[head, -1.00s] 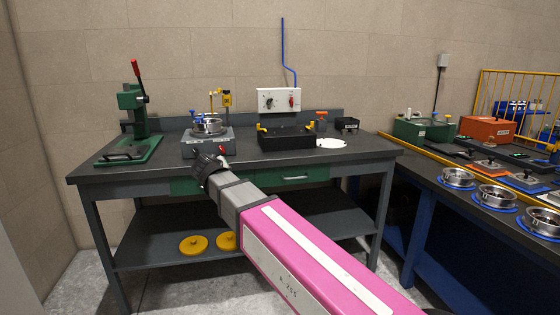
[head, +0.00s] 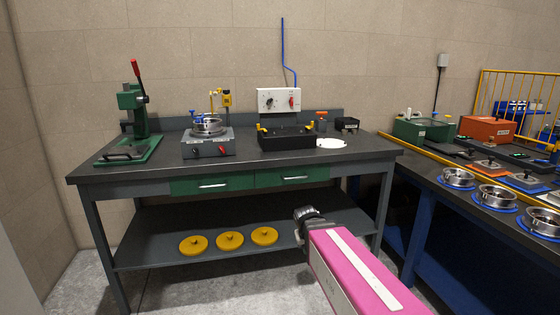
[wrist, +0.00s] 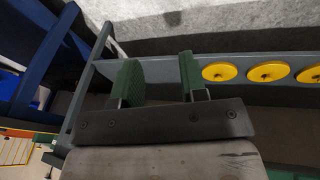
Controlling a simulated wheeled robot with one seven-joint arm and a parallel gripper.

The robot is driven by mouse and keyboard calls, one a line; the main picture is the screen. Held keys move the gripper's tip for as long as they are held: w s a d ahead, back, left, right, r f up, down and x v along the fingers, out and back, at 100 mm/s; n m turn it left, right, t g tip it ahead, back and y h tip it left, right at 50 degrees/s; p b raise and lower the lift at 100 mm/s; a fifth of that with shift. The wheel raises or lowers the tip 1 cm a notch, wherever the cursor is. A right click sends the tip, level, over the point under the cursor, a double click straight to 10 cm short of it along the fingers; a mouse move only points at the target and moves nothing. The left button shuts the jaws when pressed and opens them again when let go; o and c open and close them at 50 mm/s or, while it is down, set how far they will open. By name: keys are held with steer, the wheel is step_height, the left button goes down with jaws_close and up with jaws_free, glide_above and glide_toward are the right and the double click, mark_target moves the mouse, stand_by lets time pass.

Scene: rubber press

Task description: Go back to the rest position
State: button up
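My pink arm reaches in from the lower right of the head view, with its dark end (head: 307,222) in front of the bench's lower shelf. In the wrist view my gripper (wrist: 158,75) has its two green-padded fingers well apart, with nothing between them. Through and beyond the fingers show the grey shelf edge and yellow discs (wrist: 220,71). The fingers are not clear in the head view.
The dark workbench (head: 360,158) carries a green lever press (head: 133,110), a grey device with a metal bowl (head: 208,140), a black box (head: 287,137) and a white disc (head: 331,143). Yellow discs (head: 230,240) lie on its shelf. A second blue-legged bench (head: 424,222) stands at right.

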steer(key=s+d+f+m+g+y, duration=0.1)
steer(key=s+d+f+g+y, duration=0.1)
steer(key=s+d+f, duration=0.4)
steer(key=shift+s+d+f+m+g, duration=0.25)
steer(key=shift+s+d+g, duration=0.35)
steer(key=shift+s, duration=0.5)
